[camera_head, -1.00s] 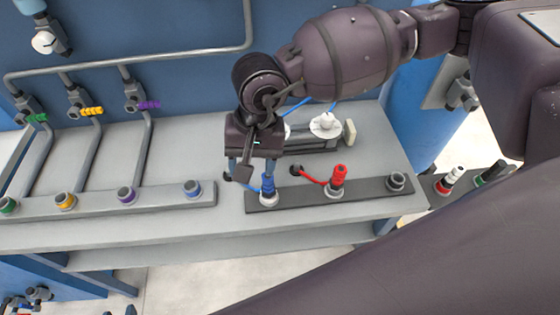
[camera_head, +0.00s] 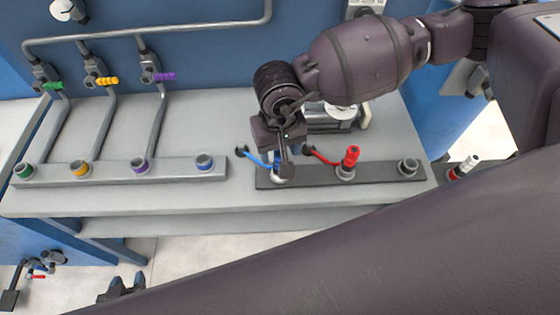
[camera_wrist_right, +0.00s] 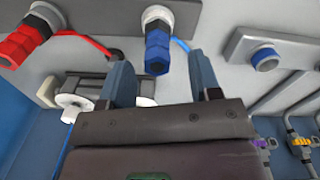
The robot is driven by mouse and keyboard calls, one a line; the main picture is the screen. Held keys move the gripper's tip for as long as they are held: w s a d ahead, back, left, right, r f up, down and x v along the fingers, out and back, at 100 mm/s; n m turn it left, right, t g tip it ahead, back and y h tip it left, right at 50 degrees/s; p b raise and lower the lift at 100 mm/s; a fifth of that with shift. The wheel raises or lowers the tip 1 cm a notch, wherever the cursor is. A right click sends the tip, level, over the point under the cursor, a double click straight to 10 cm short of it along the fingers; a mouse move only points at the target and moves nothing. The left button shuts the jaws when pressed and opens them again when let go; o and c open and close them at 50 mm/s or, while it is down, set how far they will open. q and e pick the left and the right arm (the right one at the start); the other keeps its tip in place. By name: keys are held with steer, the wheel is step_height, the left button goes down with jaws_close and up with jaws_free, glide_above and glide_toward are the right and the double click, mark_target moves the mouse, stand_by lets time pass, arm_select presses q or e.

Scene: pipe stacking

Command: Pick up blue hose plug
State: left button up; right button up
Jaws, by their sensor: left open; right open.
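The blue hose plug (camera_wrist_right: 157,52) stands in a pale collar on the dark strip (camera_head: 385,175). In the head view my right gripper (camera_head: 285,168) is over it and hides most of it; its blue hose (camera_head: 257,159) runs off to the left. In the right wrist view my right gripper (camera_wrist_right: 162,80) is open, with one blue finger on each side of the plug's end and visible gaps. The plug is not gripped. What looks like my left gripper (camera_head: 122,288) is small at the bottom left, open and away from the bench.
A red plug (camera_head: 351,157) with a red hose stands right of the blue one, then an empty socket (camera_head: 408,167). The left grey strip (camera_head: 105,172) has green, orange, purple and blue ringed sockets. White reels (camera_head: 340,112) lie behind.

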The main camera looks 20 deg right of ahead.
steer(key=f, duration=0.4)
steer(key=shift+w+d+f, duration=0.1)
steer(key=shift+d+f, duration=0.1)
steer(key=shift+f, duration=0.1)
jaws_close()
